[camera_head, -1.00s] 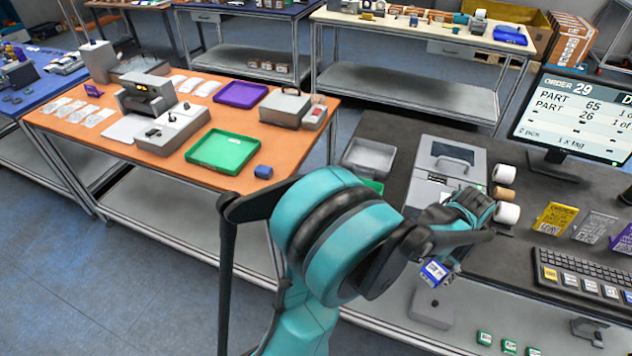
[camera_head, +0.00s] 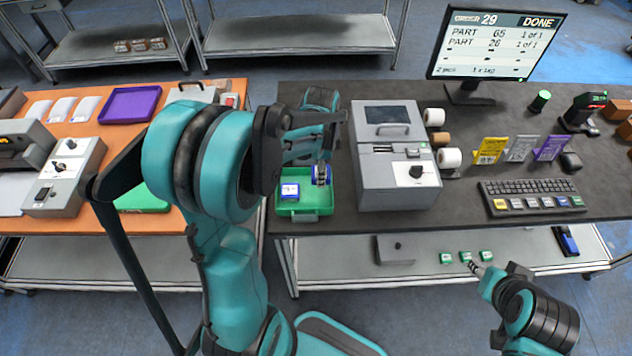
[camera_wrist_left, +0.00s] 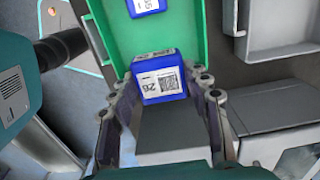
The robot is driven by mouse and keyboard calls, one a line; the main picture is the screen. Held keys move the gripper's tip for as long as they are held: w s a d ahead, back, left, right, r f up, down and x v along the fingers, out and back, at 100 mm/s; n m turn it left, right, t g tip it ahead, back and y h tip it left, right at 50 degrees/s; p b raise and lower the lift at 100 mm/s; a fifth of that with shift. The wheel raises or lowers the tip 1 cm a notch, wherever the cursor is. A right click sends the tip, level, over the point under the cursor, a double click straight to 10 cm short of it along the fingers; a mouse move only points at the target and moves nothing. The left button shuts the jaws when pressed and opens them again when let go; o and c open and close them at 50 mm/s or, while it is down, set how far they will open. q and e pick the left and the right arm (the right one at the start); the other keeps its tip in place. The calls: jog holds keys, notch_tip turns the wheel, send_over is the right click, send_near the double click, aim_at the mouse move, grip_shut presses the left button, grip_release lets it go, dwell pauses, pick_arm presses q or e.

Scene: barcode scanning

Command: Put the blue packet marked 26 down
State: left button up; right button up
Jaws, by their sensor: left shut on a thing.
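The blue packet marked 26 (camera_wrist_left: 160,78) is between the fingers of my left gripper (camera_wrist_left: 160,100), its white label with a code facing the wrist camera. In the head view the left gripper (camera_head: 321,172) holds the packet at the right part of a small green tray (camera_head: 305,211). A second blue packet (camera_head: 290,190) lies in the tray to its left; it also shows at the top of the left wrist view (camera_wrist_left: 146,6). I cannot tell whether the held packet touches the tray floor. My right arm is at the lower right; its gripper's opening is unclear.
A grey machine (camera_head: 392,150) stands just right of the tray, with rolls beside it. The monitor (camera_head: 495,45) reads order 29, DONE. A keyboard (camera_head: 531,197) and coloured cards are further right. An orange table (camera_head: 227,173) adjoins on the left.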

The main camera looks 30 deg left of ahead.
aim_at(319, 194)
pick_arm(q)
jog(key=f, duration=0.2)
jog(key=f+b, duration=0.1)
jog(key=shift+s+a+f, duration=0.15)
jog(key=shift+s+f, duration=0.05)
jog(key=shift+f, duration=0.15)
jog(key=shift+w+f, duration=0.1)
jog(key=shift+f, duration=0.6)
jog(key=shift+f+b, duration=0.6)
jog(key=shift+f, duration=1.05)
jog(key=shift+f, duration=0.1)
jog(key=o, duration=1.3)
jog(key=shift+c, duration=0.2)
